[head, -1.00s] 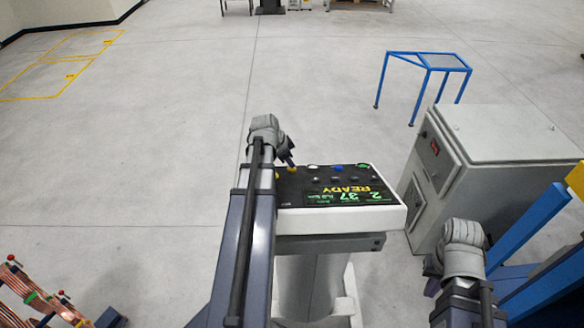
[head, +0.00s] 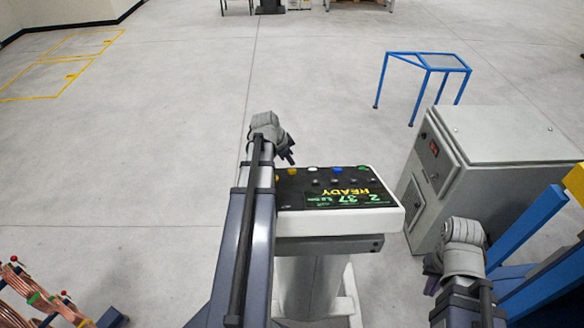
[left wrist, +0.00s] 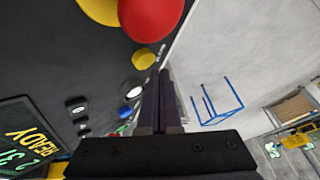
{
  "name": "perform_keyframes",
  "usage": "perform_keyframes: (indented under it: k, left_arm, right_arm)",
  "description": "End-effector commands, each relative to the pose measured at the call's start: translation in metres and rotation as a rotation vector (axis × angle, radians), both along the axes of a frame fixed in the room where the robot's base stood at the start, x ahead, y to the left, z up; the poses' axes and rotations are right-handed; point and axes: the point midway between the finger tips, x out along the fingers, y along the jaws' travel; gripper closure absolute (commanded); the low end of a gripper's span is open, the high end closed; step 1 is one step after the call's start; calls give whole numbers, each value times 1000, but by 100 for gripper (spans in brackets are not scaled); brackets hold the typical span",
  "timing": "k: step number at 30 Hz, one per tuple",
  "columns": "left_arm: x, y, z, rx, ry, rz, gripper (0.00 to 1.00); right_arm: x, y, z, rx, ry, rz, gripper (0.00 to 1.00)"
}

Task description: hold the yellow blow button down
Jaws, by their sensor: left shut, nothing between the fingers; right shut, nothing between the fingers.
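The yellow blow button (head: 292,171) is on the black top of the control panel (head: 340,219), at the left end of a row of buttons. My left gripper (head: 291,160) is shut and empty, its tips just beyond and above the yellow button. In the left wrist view the yellow button (left wrist: 143,58) is just past the shut fingertips (left wrist: 159,74); a gap shows, and I see no contact. My right gripper (head: 432,276) is shut and empty, low at the right, away from the panel.
A big red button (left wrist: 150,16) sits close to the yellow one. White (left wrist: 138,92) and blue (left wrist: 126,112) buttons follow along the row. A grey cabinet (head: 505,135) stands right of the panel. Copper tubes (head: 35,295) are on a rack at lower left.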

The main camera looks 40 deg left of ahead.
Motion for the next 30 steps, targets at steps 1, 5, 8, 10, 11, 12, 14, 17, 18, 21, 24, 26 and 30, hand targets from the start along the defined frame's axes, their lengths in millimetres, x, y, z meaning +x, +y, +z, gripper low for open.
perform_keyframes:
  k: [1, 5, 8, 10, 11, 12, 14, 17, 18, 21, 24, 26, 30]
  left_arm:
    - [0, 1, 2, 0, 0, 0, 100]
    - [1, 1, 1, 1, 0, 0, 100]
    - [1, 1, 1, 0, -1, 0, 100]
    - [1, 1, 2, 0, -1, 0, 100]
    - [1, 1, 2, 0, -1, 0, 100]
    - [1, 1, 4, 0, -1, 0, 100]
    - [2, 2, 8, 0, -1, 0, 100]
    - [5, 4, 16, 0, -1, 0, 100]
    - [6, 5, 20, 0, -1, 0, 100]
    - [9, 8, 29, 0, -1, 0, 100]
    - [12, 11, 38, 0, -1, 0, 100]
    - [14, 12, 43, 0, -1, 0, 100]
    - [16, 14, 48, 0, -1, 0, 100]
  right_arm:
    - [0, 0, 2, 0, 0, 0, 100]
    - [0, 0, 1, 0, 0, 0, 100]
    - [0, 0, 1, 0, 0, 0, 100]
    - [0, 0, 1, 0, 0, 0, 100]
    - [0, 0, 2, 0, 0, 0, 100]
    - [0, 0, 4, 0, 0, 0, 100]
    - [0, 0, 8, 0, 0, 0, 100]
    - [0, 0, 16, 0, 0, 0, 100]
    - [0, 0, 20, 0, 0, 0, 100]
    - [0, 0, 29, 0, 0, 0, 100]
    - [0, 0, 38, 0, 0, 0, 100]
    - [0, 0, 43, 0, 0, 0, 100]
    - [0, 0, 48, 0, 0, 0, 100]
